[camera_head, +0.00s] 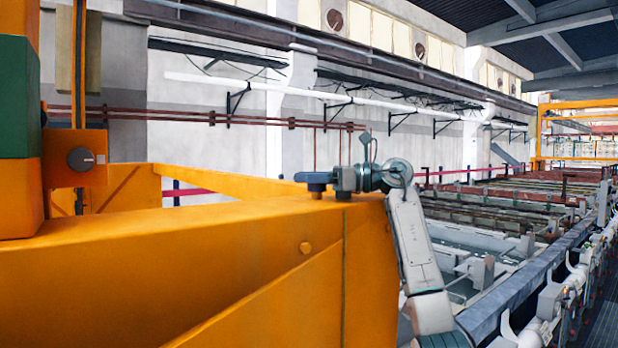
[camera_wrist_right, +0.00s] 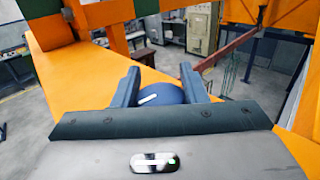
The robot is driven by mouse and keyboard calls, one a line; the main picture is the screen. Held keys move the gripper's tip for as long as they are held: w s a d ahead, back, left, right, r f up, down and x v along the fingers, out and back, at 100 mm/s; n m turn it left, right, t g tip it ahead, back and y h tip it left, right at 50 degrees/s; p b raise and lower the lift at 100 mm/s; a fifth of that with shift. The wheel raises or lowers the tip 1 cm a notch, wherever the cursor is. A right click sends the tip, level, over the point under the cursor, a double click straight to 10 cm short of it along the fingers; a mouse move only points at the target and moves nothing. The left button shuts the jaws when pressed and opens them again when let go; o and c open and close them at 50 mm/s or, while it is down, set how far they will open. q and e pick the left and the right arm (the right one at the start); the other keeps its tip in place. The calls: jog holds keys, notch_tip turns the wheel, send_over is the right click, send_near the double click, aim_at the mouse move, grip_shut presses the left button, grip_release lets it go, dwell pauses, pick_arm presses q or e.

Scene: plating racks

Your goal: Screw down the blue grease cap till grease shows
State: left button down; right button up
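The blue grease cap (camera_head: 317,178) is on top of the orange beam, near its right end. My right gripper (camera_head: 340,180) reaches it level from the right. In the right wrist view the cap (camera_wrist_right: 162,94) is a round blue top with a white mark, between the two fingers of the right gripper (camera_wrist_right: 158,82). It fills the gap, and the fingers look closed on its sides. The cap's underside and its fitting are mostly hidden. No grease is visible around it. My left gripper is not in view.
The orange beam (camera_head: 180,235) fills the lower left. An orange post with a green band (camera_head: 18,110) stands at the far left, with a knobbed box (camera_head: 82,158) beside it. Rows of tanks (camera_head: 500,215) run back at the right. Space above the cap is free.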

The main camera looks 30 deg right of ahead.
jog(key=c, duration=0.3)
jog(key=shift+m+t+h, duration=0.3)
jog(key=shift+w+m+t+h, duration=0.1)
jog(key=shift+m+t+h, duration=0.3)
jog(key=shift+t, duration=0.1)
jog(key=m+t+h, duration=0.1)
jog(key=m+h, duration=0.1)
jog(key=m+t+h+p, duration=0.1)
jog(key=m+t+h, duration=0.1)
jog(key=h, duration=0.1)
jog(key=m+t+h, duration=0.1)
jog(key=h, duration=0.2)
jog(key=shift+w+d+m, duration=0.2)
jog(key=shift+d+m, duration=0.15)
jog(key=shift+m, duration=0.05)
jog(key=shift+d+m+t+h+p, duration=0.15)
jog(key=shift+m+t+h, duration=0.1)
jog(key=shift+m+h, duration=0.8)
jog(key=shift+d+m+t+h+p, duration=0.2)
jog(key=shift+m+h, duration=0.35)
jog(key=shift+h, duration=0.9)
jog(key=shift+h, duration=0.3)
